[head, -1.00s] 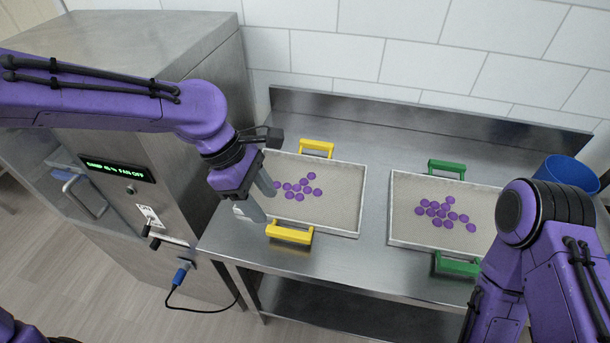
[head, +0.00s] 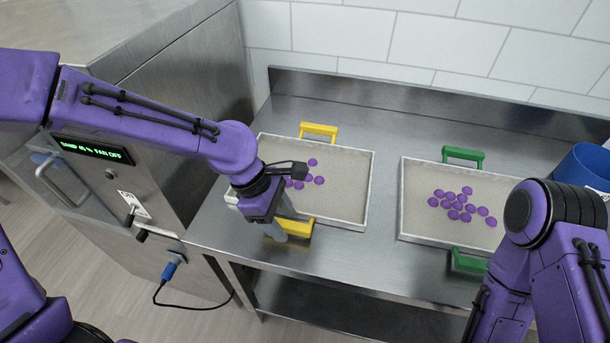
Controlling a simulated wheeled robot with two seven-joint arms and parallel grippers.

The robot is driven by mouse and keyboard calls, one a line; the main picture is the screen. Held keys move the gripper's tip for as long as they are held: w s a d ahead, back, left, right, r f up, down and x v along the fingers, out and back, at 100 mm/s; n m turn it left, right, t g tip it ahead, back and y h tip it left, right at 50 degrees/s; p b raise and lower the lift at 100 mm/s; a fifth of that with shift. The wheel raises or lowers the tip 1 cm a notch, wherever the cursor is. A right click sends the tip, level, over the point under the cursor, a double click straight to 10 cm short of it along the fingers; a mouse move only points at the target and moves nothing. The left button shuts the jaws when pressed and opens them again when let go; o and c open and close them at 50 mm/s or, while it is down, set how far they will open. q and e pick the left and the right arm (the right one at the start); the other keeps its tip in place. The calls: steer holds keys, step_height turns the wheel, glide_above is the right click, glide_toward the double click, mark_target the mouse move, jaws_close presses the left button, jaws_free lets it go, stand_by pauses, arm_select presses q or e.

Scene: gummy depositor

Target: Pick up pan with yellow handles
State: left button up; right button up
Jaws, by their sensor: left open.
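The pan with yellow handles (head: 347,190) lies flat on the steel table, with several purple gummies (head: 312,162) on its mesh. Its far yellow handle (head: 319,130) is clear. Its near yellow handle (head: 300,228) is partly hidden by my left gripper (head: 288,229). The left gripper is open, pointing down at the near handle's left part. I cannot tell whether the fingers straddle the handle or touch it. My right arm stands at the lower right, and its gripper is out of view.
A second pan with green handles (head: 422,225) and purple gummies lies to the right. A blue bin (head: 583,167) stands at the right end. A steel cabinet (head: 200,150) with a display adjoins the table's left. The wall ledge runs behind.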

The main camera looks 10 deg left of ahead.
arm_select(q)
steer(key=shift+w+x, duration=0.2)
steer(key=shift+x, duration=0.75)
steer(key=shift+s, duration=0.15)
steer(key=c, duration=0.5)
jaws_close()
steer(key=shift+r, duration=0.15)
